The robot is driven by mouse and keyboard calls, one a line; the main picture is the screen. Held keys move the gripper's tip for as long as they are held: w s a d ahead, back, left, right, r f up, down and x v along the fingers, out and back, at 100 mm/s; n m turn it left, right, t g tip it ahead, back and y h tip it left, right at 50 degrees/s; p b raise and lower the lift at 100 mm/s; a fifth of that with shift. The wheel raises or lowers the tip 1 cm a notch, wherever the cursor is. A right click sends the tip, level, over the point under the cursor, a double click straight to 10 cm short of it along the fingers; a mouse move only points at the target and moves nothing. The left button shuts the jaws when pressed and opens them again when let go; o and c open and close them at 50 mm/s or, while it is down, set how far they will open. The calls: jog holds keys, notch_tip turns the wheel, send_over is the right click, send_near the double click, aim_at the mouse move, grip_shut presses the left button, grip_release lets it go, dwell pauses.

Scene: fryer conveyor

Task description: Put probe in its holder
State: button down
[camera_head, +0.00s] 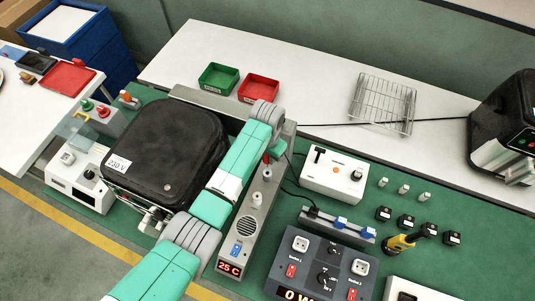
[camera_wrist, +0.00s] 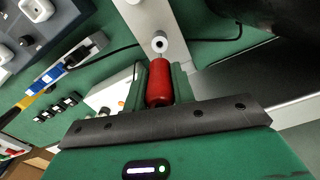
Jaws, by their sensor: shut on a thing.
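My gripper (camera_wrist: 159,82) is shut on the probe, whose red handle (camera_wrist: 159,88) sits between the two green fingers in the wrist view. The handle also shows as a small red spot (camera_head: 266,158) in the head view, beside my arm. A white round holder with a dark hole (camera_wrist: 160,42) stands just beyond the handle in the wrist view. The probe's thin tip points toward this hole; whether it is inside cannot be told. In the head view, white fittings (camera_head: 257,198) stand on the long grey unit (camera_head: 240,225) with a red "25 C" display, below my gripper.
A dark control panel (camera_head: 320,262), a yellow tool (camera_head: 402,243) and several small black blocks lie further right.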

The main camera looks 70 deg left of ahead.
jog(key=shift+f+b, duration=1.75)
jog(key=shift+f, duration=0.15)
jog(key=shift+r, duration=0.15)
jog(key=shift+f, duration=0.3)
jog(key=shift+p, duration=0.5)
jog(key=shift+f+b, duration=2.05)
jog(key=shift+f, duration=0.6)
jog(key=shift+r, duration=0.1)
jog(key=c, duration=1.1)
grip_release()
